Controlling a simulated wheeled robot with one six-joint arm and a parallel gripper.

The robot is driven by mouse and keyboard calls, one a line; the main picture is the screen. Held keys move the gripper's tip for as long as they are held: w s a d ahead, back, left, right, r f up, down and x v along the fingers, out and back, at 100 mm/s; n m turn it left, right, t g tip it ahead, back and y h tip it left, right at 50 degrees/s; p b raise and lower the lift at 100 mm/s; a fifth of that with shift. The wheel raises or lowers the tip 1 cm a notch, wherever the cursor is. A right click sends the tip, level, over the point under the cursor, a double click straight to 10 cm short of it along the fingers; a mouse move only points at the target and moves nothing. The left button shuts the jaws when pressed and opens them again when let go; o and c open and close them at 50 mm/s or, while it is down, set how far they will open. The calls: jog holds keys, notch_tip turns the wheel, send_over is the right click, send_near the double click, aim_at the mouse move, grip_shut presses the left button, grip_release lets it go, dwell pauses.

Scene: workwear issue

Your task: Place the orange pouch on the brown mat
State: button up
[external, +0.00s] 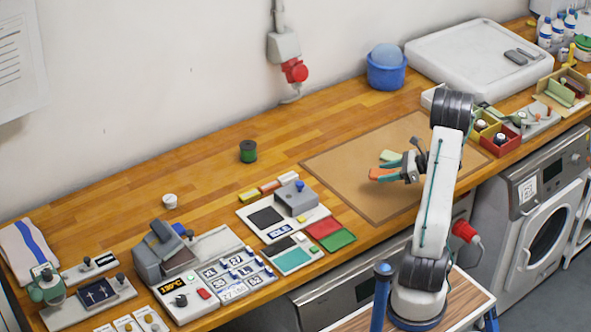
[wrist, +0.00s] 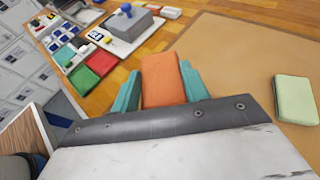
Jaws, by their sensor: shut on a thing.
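The orange pouch (wrist: 162,80) is between the two teal fingers of my gripper (wrist: 161,88) in the wrist view. My gripper is shut on it. In the external view the pouch (external: 378,173) shows at the end of my gripper (external: 384,176), over the brown mat (external: 345,165). I cannot tell whether the pouch touches the mat. The mat (wrist: 240,60) fills the right of the wrist view. A light green pouch (wrist: 295,99) lies on the mat to the right of my gripper; it also shows in the external view (external: 390,155).
Red (external: 323,227) and green (external: 338,239) pads lie left of the mat by a grey press-like device (external: 296,198). A dark green spool (external: 248,151) stands farther back. Bare mat surrounds the light green pouch.

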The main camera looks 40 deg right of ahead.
aim_at(385, 197)
notch_tip(385, 197, down, 8)
jog(key=shift+r, duration=0.1)
dwell(0.4)
jog(key=o, duration=1)
